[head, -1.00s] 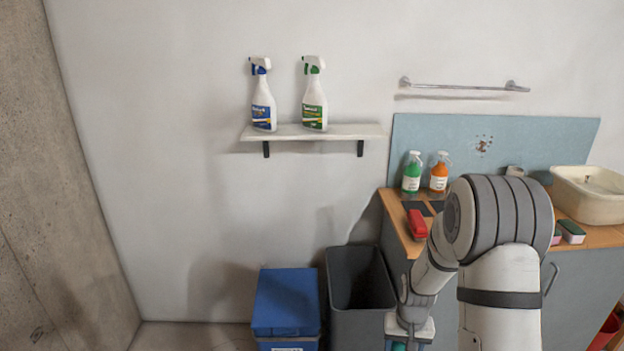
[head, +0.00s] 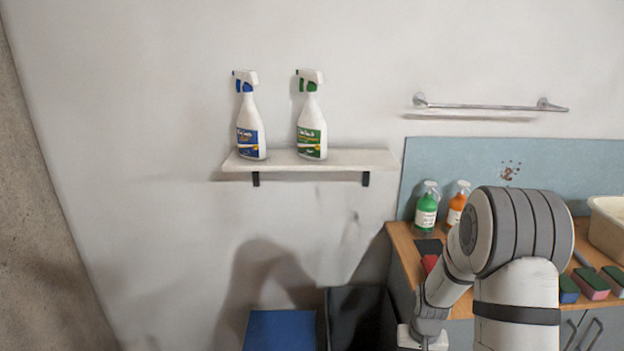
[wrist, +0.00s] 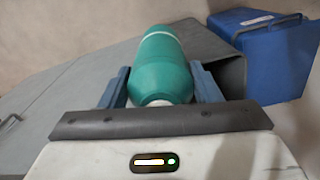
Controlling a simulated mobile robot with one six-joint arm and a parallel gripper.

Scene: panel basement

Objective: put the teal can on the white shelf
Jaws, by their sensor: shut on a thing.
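The teal can (wrist: 161,68) is between the two fingers of my gripper (wrist: 163,88) in the wrist view. My gripper is shut on it. In the head view the can and the fingers are below the picture's lower edge, and only my arm shows at the lower right. The white shelf (head: 345,160) is on the wall, above and to the left of my arm. Two spray bottles stand on it, a blue-labelled one (head: 250,125) at the left and a green-labelled one (head: 312,125) near the middle. The right part of the shelf top is bare.
A wooden counter (head: 405,243) at the right holds a green bottle (head: 426,210), an orange bottle (head: 457,208), sponges (head: 590,284) and a basin (head: 606,228). A blue bin (head: 280,331) and a dark bin (head: 362,318) stand below the shelf. A metal rail (head: 490,106) is on the wall.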

